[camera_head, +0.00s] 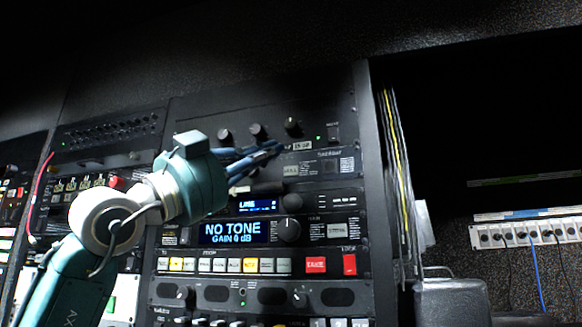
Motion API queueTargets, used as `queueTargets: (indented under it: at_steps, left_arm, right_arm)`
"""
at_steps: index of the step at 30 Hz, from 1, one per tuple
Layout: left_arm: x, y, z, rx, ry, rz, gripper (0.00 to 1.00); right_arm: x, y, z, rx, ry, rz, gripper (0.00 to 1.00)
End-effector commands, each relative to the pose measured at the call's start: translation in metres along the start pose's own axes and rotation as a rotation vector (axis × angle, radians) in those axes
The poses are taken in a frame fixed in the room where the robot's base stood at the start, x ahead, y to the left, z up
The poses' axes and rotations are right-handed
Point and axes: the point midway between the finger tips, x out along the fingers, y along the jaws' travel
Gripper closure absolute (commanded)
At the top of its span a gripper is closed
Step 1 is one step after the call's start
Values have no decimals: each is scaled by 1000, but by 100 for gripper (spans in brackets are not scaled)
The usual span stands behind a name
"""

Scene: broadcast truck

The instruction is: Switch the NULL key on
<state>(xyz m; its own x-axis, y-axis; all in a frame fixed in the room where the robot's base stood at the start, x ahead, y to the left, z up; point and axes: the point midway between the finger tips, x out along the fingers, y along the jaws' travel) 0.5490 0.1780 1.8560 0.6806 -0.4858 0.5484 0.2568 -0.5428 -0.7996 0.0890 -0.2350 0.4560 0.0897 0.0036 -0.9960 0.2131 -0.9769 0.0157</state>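A small pale label (290,170) on the upper rack panel (225,109) seems to read NULL, but the print is too small to be sure. The key itself I cannot make out; my gripper covers the panel just left of the label. My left gripper (277,148) reaches in from the left, its blue fingers drawn together to one tip, with nothing seen between them. The tip is just above and left of that label, close in front of the panel; I cannot tell whether it touches. My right gripper is not in view.
Above the fingers are several black knobs (257,131) and a small green light. Below are a NO TONE display (233,232), a knob (289,230), a row of lit keys and red buttons (316,264). Cables (398,165) hang right of the rack.

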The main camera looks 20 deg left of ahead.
Motion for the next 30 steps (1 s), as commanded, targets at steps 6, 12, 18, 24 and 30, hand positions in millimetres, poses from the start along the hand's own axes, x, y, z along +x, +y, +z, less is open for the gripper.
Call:
queueTargets:
  at_steps: [6, 12, 18, 24, 30]
  left_arm:
    - [26, 4, 21, -2, -4, 3, 100]
    - [42, 14, 38, -5, -1, 2, 100]
    - [50, 19, 47, -3, 1, 0, 100]
    - [52, 20, 49, -1, 1, 0, 100]
    - [52, 20, 49, -1, 1, 0, 100]
  right_arm:
    - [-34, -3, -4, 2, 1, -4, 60]
    - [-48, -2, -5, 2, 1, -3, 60]
    - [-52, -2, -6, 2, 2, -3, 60]
    - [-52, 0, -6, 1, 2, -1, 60]
    - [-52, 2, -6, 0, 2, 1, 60]
